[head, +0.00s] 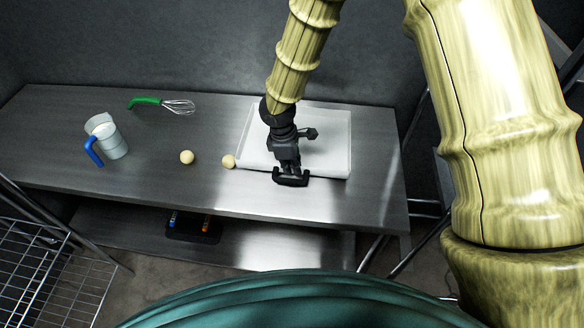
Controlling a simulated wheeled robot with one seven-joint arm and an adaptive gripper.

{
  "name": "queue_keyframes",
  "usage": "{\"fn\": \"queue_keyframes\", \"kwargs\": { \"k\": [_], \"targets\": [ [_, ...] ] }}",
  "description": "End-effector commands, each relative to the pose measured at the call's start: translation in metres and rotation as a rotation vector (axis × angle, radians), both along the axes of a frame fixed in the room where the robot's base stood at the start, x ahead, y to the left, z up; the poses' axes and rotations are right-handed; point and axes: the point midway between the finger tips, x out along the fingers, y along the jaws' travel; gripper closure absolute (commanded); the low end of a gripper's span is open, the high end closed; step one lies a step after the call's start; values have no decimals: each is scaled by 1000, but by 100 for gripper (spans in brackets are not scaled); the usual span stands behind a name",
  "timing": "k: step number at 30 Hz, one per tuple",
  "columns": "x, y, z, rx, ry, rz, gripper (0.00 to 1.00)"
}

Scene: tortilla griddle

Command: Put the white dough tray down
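The white dough tray (327,153) is at the right part of the metal table (130,185). It looks level and on or just above the table top; I cannot tell whether it touches. My gripper (290,181) is at the tray's front edge, pointing down. My arm and gripper cover part of the tray's left and middle. Whether the fingers are closed on the tray rim is not clear from this view. No dough shows on the visible part of the tray.
A dough ball (228,161) lies against or very near the tray's left front corner. Another dough ball (187,157) lies further left. A measuring jug with a blue handle (108,138) and a green-handled whisk (163,104) are at the left. A wire rack (45,265) stands front left.

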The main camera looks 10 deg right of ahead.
Motion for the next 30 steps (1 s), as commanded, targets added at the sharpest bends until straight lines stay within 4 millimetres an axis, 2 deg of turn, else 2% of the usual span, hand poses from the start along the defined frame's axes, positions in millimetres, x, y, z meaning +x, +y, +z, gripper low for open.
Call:
{"fn": "queue_keyframes", "kwargs": {
  "k": [8, 21, 25, 26, 30],
  "targets": [
    [1, 0, -19, -1, -2, 1, 100],
    [1, 0, -25, -1, -2, 0, 100],
    [0, 0, -24, 0, -2, 0, 76],
    [0, 0, -24, 0, -2, 0, 73],
    [0, 0, -24, 0, -2, 0, 73]
  ]
}}
